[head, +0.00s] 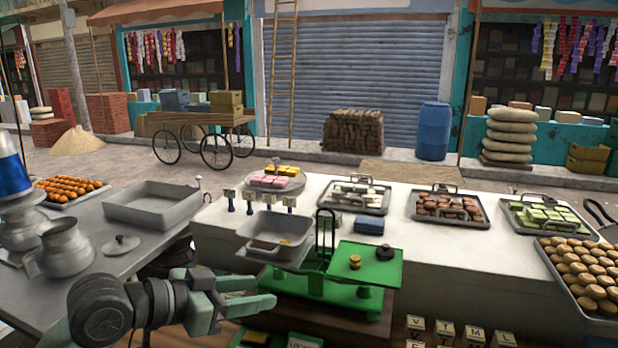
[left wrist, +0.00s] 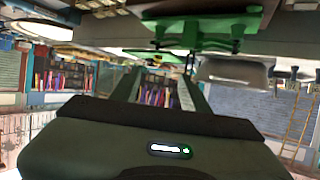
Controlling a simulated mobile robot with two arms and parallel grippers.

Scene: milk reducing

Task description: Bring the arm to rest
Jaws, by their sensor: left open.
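My left arm comes in low in the head view. Its gripper (head: 268,294) has two green fingers spread apart with nothing between them. It is in front of the green balance scale (head: 365,264), left of its base and below its metal pan (head: 279,232). In the left wrist view the picture is upside down, with the gripper's fingers (left wrist: 160,85) apart and the green scale (left wrist: 200,28) beyond them. The metal pan also shows there (left wrist: 233,72). My right gripper is not in either view.
A white counter (head: 450,240) holds trays of sweets, including a tray of round brown ones (head: 585,275). A grey table (head: 130,265) at the left bears an empty metal tray (head: 153,205), a metal pot (head: 65,250) and a lid (head: 122,243). Letter blocks (head: 445,329) lie at the front.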

